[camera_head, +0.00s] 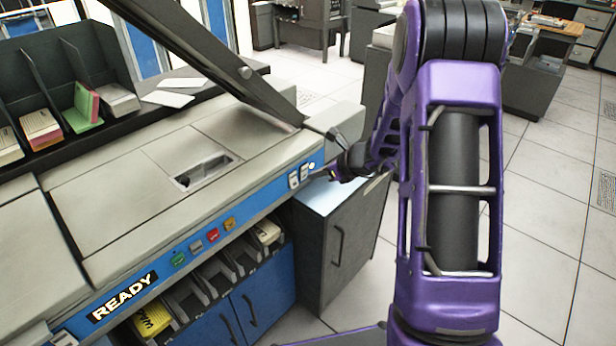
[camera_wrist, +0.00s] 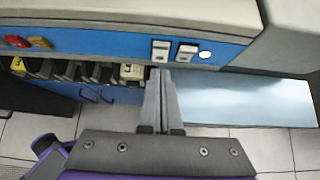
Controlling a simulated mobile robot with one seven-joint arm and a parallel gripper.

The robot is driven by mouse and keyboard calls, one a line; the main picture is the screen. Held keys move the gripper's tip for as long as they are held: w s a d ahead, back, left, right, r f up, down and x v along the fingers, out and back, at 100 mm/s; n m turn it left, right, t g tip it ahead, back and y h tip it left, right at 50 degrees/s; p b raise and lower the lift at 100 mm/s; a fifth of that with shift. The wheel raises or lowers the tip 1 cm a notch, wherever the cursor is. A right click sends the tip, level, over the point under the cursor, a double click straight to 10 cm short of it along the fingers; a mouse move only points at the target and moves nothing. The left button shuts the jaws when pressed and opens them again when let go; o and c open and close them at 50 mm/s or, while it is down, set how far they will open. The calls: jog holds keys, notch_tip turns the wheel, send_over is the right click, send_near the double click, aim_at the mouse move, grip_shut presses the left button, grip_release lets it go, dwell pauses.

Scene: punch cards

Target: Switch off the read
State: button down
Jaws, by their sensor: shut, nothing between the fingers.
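Two small white switches sit at the right end of the blue panel: the left switch (camera_head: 293,181) and the right switch (camera_head: 305,172). Both also show in the wrist view, the left one (camera_wrist: 161,50) and the right one (camera_wrist: 187,51). I cannot read their labels. A round white lamp (camera_wrist: 205,54) is beside the right switch. My gripper (camera_wrist: 158,72) is shut and empty, its tips just below the left switch in the wrist view. I cannot tell whether they touch the panel.
The machine has a READY sign (camera_head: 123,297) and green, red and orange buttons (camera_head: 212,235) along the blue panel. Card bins (camera_head: 220,268) lie below. A dark cabinet (camera_head: 335,240) with a pale top stands under the panel's right end. Tiled floor lies to the right.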

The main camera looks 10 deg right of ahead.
jog(key=w+r+v, duration=0.1)
jog(key=v, duration=0.6)
jog(key=shift+a+p, duration=0.25)
jog(key=shift+p, duration=0.15)
